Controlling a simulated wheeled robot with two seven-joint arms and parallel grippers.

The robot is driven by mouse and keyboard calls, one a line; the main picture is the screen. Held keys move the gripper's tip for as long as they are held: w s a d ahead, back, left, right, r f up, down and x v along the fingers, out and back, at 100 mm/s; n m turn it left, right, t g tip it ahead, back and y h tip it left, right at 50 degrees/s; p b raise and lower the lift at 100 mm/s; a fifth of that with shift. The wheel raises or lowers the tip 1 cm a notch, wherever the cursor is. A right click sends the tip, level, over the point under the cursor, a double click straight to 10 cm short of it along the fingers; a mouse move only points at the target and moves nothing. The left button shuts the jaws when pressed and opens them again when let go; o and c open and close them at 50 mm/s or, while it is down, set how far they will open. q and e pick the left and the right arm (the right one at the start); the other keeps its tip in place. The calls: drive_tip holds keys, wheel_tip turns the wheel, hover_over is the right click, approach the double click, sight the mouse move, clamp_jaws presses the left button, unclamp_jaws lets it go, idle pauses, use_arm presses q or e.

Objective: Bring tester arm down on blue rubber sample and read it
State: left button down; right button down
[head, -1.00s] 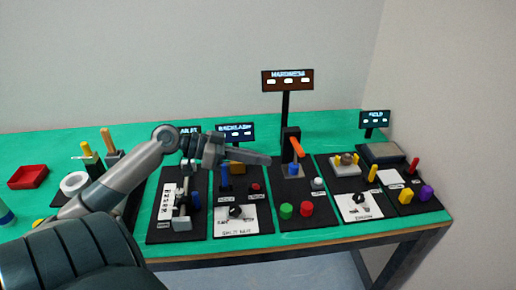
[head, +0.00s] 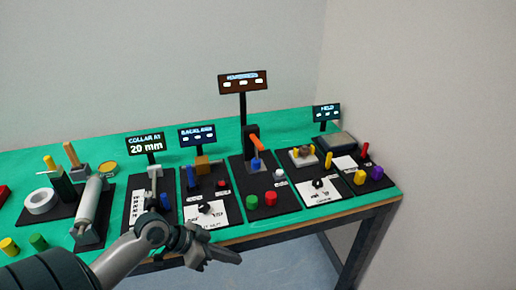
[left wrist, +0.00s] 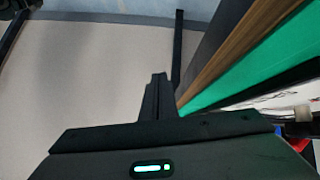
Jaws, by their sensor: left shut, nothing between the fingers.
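The hardness tester (head: 250,133) is a black post with an orange arm (head: 257,144) that slants, apparently raised. A blue rubber sample (head: 256,164) stands below the arm at the tester's base. The red sample (head: 270,199) and green sample (head: 251,202) stand at the front of the same black board. The tester's screen (head: 243,82) shows a title and blank marks, no clear reading. My left gripper (head: 238,258) is shut and empty in front of the table edge, left of and nearer than the tester. Its fingers show in the left wrist view (left wrist: 158,95). My right gripper is out of view.
The collar station's screen (head: 146,145) reads 20 mm. The backlash station (head: 203,165) stands left of the tester, the field station (head: 335,143) at the far right. The table's front edge (head: 300,228) passes close to my gripper, with open floor beyond.

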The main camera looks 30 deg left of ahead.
use_arm(q)
drive_tip(key=s+d+f+n+g+y, duration=0.3)
drive_tip(key=s+d+f+y, duration=0.3)
drive_tip(key=s+d+f, duration=0.55)
wheel_tip(320, 180, down, 24)
drive_tip(key=d, duration=0.2)
drive_tip(key=s+f+t, duration=0.1)
drive_tip(key=s+f, duration=0.7)
drive_tip(key=f, duration=0.6)
drive_tip(key=shift+s+h, duration=0.15)
drive_tip(key=shift+h, duration=0.15)
drive_tip(key=shift+a+f, duration=0.1)
